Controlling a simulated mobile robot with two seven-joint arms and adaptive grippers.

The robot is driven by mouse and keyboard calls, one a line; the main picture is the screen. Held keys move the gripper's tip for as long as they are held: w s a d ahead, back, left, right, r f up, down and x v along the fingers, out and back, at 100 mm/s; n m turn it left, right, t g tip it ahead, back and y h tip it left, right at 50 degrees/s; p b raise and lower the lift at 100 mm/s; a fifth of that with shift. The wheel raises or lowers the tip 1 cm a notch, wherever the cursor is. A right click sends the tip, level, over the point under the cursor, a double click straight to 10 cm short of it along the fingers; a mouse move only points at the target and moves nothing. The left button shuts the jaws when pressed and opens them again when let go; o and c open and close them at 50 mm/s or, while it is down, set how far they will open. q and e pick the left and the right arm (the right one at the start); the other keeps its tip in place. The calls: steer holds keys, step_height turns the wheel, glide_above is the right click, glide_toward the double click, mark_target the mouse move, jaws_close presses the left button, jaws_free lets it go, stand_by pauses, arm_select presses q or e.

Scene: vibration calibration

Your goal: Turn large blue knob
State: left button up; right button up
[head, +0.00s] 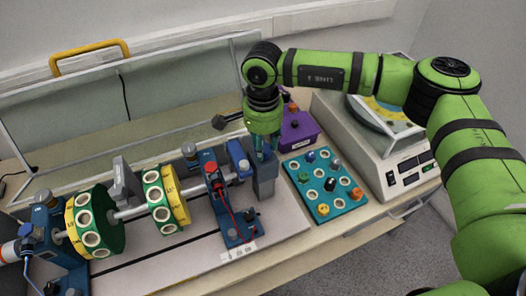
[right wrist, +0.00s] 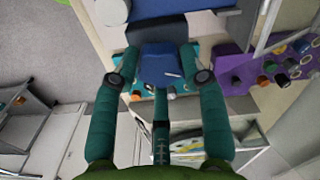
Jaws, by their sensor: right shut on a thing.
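The large blue knob (right wrist: 160,66), with a short white mark on its face, sits between the teal fingers of my right gripper (right wrist: 160,80) in the right wrist view. My right gripper is shut on it. In the head view my right gripper (head: 264,150) points down over a grey-blue block (head: 265,184) at the right end of the rig, and its fingers mostly hide the knob there. My left gripper is in neither view.
A shaft rig with yellow-green discs (head: 95,221) stands left of my gripper, with a dark blue stand (head: 228,200) close by. A teal tray (head: 346,206) of small knobs, a purple box (head: 298,128) and a balancing machine (head: 375,150) are to the right. A clear guard panel (head: 90,110) stands behind.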

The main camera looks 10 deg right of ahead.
steer(key=m+b, duration=0.9)
steer(key=shift+f+b, duration=0.35)
steer(key=m+b, duration=0.3)
steer(key=m, duration=0.2)
steer(key=shift+r+m+b, duration=0.1)
steer(key=shift+m+b, duration=0.2)
steer(key=shift+b, duration=0.1)
steer(key=shift+r+m+b, duration=0.1)
steer(key=shift+m+b, duration=1)
steer(key=shift+m, duration=1.2)
steer(key=o, duration=1.1)
steer(key=shift+o, duration=0.2)
steer(key=shift+r, duration=0.1)
steer(key=shift+r, duration=0.1)
